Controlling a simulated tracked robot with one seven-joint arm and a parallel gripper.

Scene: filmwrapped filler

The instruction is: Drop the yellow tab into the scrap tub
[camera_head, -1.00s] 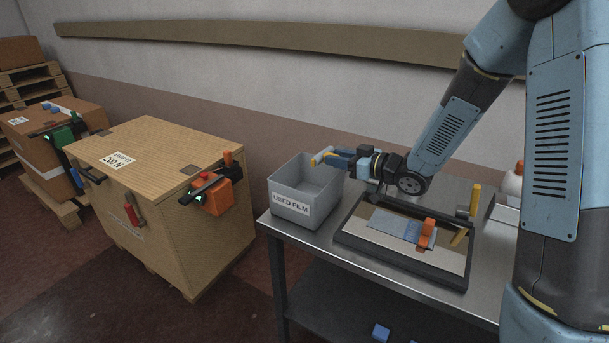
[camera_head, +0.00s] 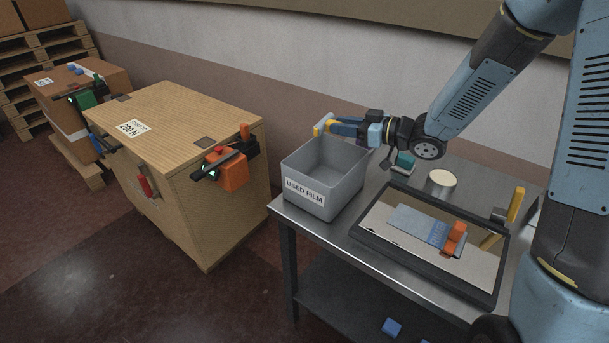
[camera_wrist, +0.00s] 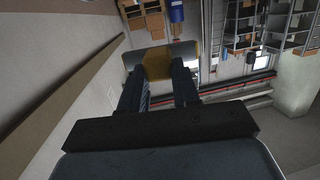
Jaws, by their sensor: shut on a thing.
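The yellow tab (camera_head: 321,125) is held at the tips of my gripper (camera_head: 334,127), and a pale strip shows along it. In the wrist view the tab (camera_wrist: 158,64) is between the two dark fingers of my gripper (camera_wrist: 159,74), with pale pieces on both sides of it. The scrap tub (camera_head: 325,210) is a grey, open bin labelled USED FILM, standing on the near left corner of the metal table. My gripper points left above the tub's back rim area, with the tab higher than the rim. The tub's floor is partly hidden by its front wall.
A wooden crate (camera_head: 182,150) with an orange device stands left, across a floor gap.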

